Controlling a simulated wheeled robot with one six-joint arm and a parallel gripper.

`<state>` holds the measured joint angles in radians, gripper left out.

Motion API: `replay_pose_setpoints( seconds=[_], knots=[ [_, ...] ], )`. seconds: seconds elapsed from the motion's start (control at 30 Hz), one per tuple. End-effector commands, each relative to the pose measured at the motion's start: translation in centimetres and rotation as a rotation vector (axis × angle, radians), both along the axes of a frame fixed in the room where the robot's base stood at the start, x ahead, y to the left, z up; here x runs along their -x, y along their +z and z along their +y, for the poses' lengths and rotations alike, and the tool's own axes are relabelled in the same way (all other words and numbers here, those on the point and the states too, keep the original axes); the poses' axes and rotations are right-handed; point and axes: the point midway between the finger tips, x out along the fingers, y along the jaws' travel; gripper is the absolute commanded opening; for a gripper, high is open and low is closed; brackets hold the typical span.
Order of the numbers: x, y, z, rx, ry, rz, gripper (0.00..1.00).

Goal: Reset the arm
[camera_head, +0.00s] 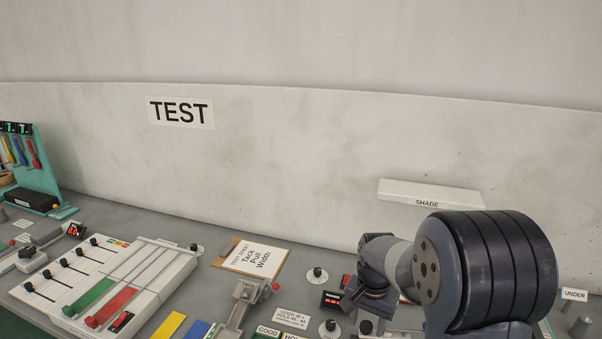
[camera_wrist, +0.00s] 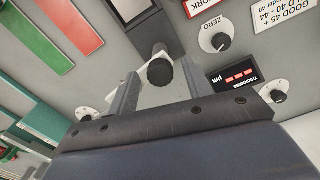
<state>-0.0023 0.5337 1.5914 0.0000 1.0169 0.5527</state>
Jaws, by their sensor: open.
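My arm rises at the lower right of the head view, with its large dark rounded joint nearest the camera. In the wrist view my gripper (camera_wrist: 158,92) shows two grey fingers spread apart. A black round knob (camera_wrist: 160,72) on a pale base shows between the fingers; I cannot tell how far below them it is. Nothing is held in the fingers. In the head view my fingertips are hidden behind my own arm links.
The grey bench holds a slider panel (camera_head: 104,272), a clipboard (camera_head: 250,258), a tack device (camera_head: 243,305) and small knobs (camera_head: 317,275). A thickness display (camera_wrist: 238,76) and a zero knob (camera_wrist: 215,36) are near the fingers. A shade ledge (camera_head: 430,195) projects from the wall.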

Motion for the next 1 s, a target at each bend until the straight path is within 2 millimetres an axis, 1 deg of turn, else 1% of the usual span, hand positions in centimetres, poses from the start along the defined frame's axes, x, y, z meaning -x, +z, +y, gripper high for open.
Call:
replay_pose_setpoints(
  seconds=[0.13,0.3,0.73,0.87,1.0],
  knots=[
    [0.0,0.0,0.0,0.000,-0.080,0.000,0.48],
    [-0.1,1.3,0.0,0.000,-0.080,-0.002,0.48],
    [0.0,1.5,0.1,-0.001,-0.076,0.000,0.48],
    [0.6,1.1,0.3,-0.006,-0.065,0.006,0.48],
    [1.8,0.6,0.9,-0.017,-0.044,0.015,0.48]
  ],
)
